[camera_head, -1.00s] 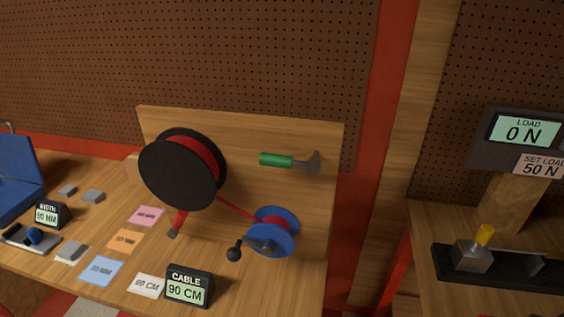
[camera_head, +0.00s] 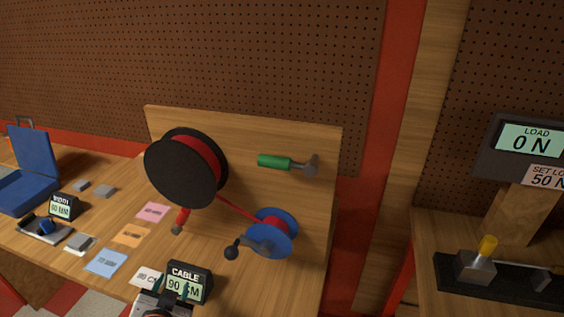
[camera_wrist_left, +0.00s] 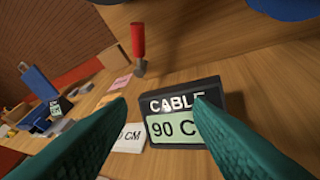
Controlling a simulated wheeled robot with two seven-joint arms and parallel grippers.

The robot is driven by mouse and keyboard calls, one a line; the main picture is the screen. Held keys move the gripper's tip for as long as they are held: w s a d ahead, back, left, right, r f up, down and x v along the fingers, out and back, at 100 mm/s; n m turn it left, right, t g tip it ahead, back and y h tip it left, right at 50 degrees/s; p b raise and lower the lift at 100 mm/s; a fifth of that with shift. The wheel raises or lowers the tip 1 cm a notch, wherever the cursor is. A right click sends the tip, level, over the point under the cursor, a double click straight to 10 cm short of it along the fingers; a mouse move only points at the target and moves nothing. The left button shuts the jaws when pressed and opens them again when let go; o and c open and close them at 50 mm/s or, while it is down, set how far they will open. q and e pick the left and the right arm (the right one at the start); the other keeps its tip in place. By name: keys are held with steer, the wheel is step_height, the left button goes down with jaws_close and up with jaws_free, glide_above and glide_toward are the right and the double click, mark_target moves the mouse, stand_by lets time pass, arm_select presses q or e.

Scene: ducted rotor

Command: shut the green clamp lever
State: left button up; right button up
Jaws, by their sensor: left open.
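The green clamp lever (camera_head: 274,162) sticks out to the left from a grey metal pivot (camera_head: 311,166) on the upright wooden board, lying about level. My left gripper (camera_head: 172,284) is at the bottom of the head view, in front of the CABLE display, well below and left of the lever. In the left wrist view its two teal fingers (camera_wrist_left: 160,105) are spread apart with nothing between them, facing the CABLE display (camera_wrist_left: 182,112). The lever does not show in the left wrist view. My right gripper is in neither view.
A black spool of red cable (camera_head: 187,168) and a blue reel (camera_head: 270,233) with a crank stand at the board, below and left of the lever. Colored cards and a blue case (camera_head: 36,152) lie on the left. A load stand (camera_head: 503,275) is at the right.

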mark_target(266, 165)
arm_select(q)
steer(key=w+d+r+m+t+h, duration=0.2)
steer(key=w+r+m+t+h, duration=0.15)
steer(key=r, duration=0.45)
steer(key=w+d+r+m+t+h, duration=0.3)
steer(key=w+r+m+h, duration=0.15)
steer(key=r, duration=0.45)
steer(key=w+d+r+m+g+h+p, duration=0.1)
steer(key=d+r+m+g+h, duration=0.1)
steer(key=d+m, duration=0.4)
steer(key=w+d+r+m+g+h+p, duration=0.1)
steer(key=w+d+r+m+g+h, duration=0.1)
steer(key=d+m+g+h, duration=0.3)
steer(key=w+d+r+m+g+h+p, duration=0.1)
steer(key=d+r+m+g+h, duration=0.2)
steer(key=d+m, duration=0.3)
steer(key=shift+w+d+r+m+g+h+p, duration=0.15)
steer(key=shift+m+g, duration=0.15)
steer(key=shift+m, duration=0.2)
steer(key=shift+w+d+r+m+g+h+p, duration=0.1)
steer(key=shift+m+g+h, duration=0.15)
steer(key=shift+m, duration=0.25)
steer(key=shift+w+d+r+m+g+h+p, duration=0.1)
steer(key=shift+m+g, duration=0.2)
steer(key=shift+m, duration=0.2)
steer(key=shift+w+d+f, duration=0.1)
steer(key=shift+w+d, duration=0.2)
steer(key=shift+d, duration=0.35)
steer(key=shift+c, duration=0.5)
jaws_close()
